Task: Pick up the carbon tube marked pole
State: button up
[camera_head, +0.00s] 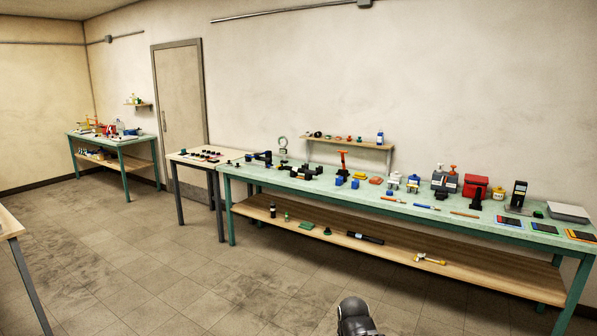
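No marking reading "pole" can be made out at this distance. A dark, tube-like object (365,238) lies on the lower wooden shelf of the long green bench, but I cannot tell whether it is the carbon tube. Some dark items (262,157) also lie at the left end of the bench top, too small to identify. A dark rounded part of my own body shows at the bottom edge, right of centre. My gripper's fingers are not visible, and nothing held is seen.
The long green bench (418,209) stands along the wall, its top crowded with tools and blocks. Hammer-like tools (428,259) lie on its lower shelf. A smaller table (196,158) adjoins its left end. Another bench (122,143) stands far left. The tiled floor (150,260) in front is clear.

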aim_at(289, 168)
jog(key=i, duration=3.4)
jog(key=z, duration=2.95)
jog(key=k, duration=0.45)
jog(key=u, duration=2.75)
